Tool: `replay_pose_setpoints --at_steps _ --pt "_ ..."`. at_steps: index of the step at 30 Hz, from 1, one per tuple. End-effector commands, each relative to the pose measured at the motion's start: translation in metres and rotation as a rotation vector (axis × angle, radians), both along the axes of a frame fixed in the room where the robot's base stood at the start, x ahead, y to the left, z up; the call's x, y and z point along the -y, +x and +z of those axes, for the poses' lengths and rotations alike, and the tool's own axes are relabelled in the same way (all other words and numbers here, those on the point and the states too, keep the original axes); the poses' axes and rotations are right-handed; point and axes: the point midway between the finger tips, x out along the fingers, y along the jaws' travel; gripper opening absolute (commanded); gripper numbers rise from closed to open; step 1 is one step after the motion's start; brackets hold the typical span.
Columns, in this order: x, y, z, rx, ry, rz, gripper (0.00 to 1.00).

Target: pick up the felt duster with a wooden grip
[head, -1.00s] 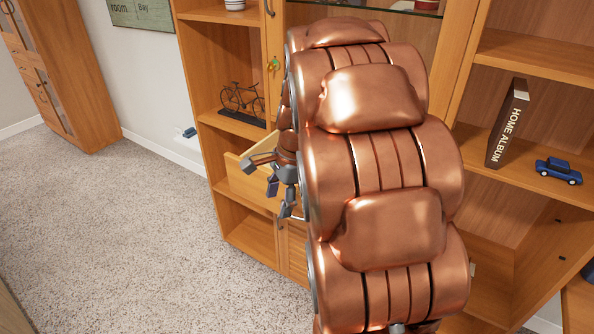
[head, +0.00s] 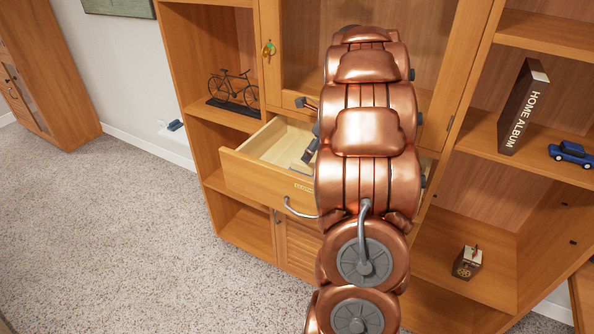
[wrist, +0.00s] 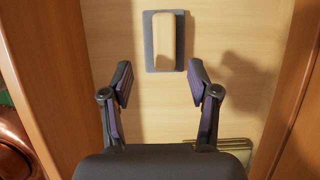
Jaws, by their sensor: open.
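The felt duster (wrist: 166,40) lies in an open wooden drawer (head: 262,180), its pale wooden grip facing up on a dark grey felt pad. In the wrist view it is at top centre, just beyond my fingertips. My gripper (wrist: 160,83) is open and empty, its two fingers spread on either side of a line to the duster, touching nothing that I can see. In the head view my arm hides much of the drawer's right side, and only part of the gripper shows there.
Drawer walls stand close on both sides in the wrist view. A flat brass-coloured item (wrist: 232,148) lies at lower right. The cabinet holds a bicycle model (head: 232,88), a home album (head: 523,108) and a blue toy car (head: 570,153). Carpet at left is clear.

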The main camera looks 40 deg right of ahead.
Motion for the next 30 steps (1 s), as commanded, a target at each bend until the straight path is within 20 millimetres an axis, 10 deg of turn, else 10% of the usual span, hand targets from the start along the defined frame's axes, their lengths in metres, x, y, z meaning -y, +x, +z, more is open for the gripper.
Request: replay_pose_setpoints --at_steps 30 --pt "-0.004 0.034 -0.067 0.001 0.0 -0.008 0.6"
